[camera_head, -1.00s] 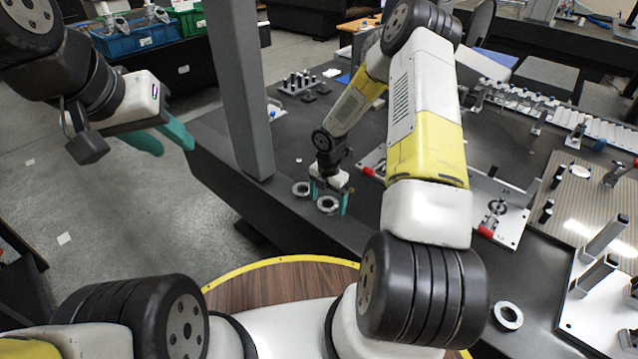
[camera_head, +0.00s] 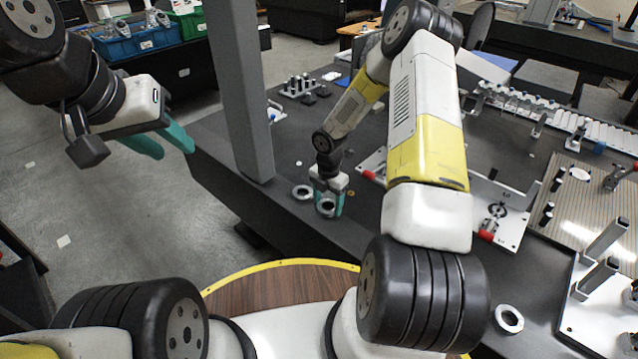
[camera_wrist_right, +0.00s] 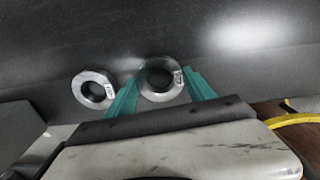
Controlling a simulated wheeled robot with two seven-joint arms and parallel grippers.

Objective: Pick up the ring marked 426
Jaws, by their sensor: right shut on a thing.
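My right gripper (camera_head: 328,203) is shut on a steel ring (camera_head: 326,207) at the table's near edge, one finger on each side of it. In the right wrist view this ring (camera_wrist_right: 160,92) sits between the teal fingertips, with a small label on its right side that is too small to read. A second ring (camera_head: 302,192) lies just left of it, apart from the gripper; it also shows in the right wrist view (camera_wrist_right: 93,90). A third ring (camera_head: 508,319) lies at the lower right of the table. My left gripper (camera_head: 168,143) is open and empty, off the table's left side.
A grey column (camera_head: 240,100) rises from the table left of the rings. A white fixture plate (camera_head: 500,208) with red handles lies to the right. The dark table (camera_head: 290,222) is bare around the two rings.

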